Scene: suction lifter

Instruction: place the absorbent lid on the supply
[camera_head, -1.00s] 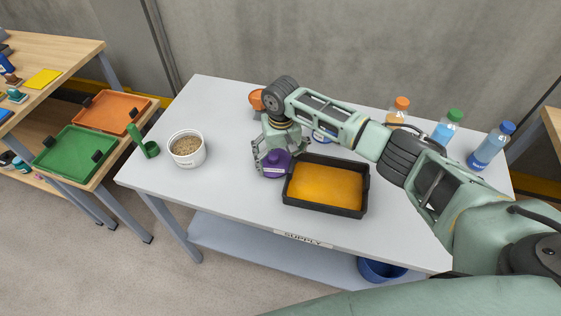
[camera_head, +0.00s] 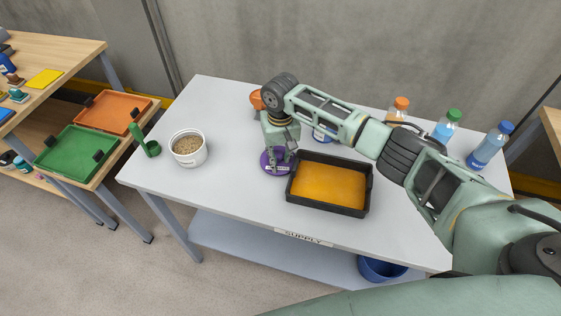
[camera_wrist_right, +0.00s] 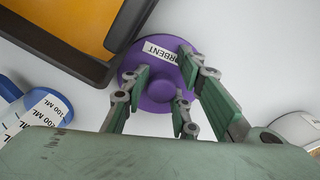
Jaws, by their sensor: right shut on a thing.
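The purple absorbent lid (camera_head: 268,168) is a round disc with a white label, at the left end of the black tray on the supply table (camera_head: 232,200). The wrist view shows the lid (camera_wrist_right: 192,72) from above, with "ORBENT" readable on its label. My right gripper (camera_head: 277,155) points down over the lid. Its fingers (camera_wrist_right: 158,88) are shut on the lid's raised middle. The lid looks flat and at or very near the tabletop; I cannot tell whether it touches. The "SUPPLY" label (camera_head: 303,238) is on the table's front edge. My left gripper is out of view.
The black tray (camera_head: 328,209) with orange contents is close beside the lid. A white tub (camera_head: 188,159) of granules and a green item (camera_head: 151,149) stand at the left. Capped bottles (camera_head: 490,148) stand at the back right. The front left tabletop is clear.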

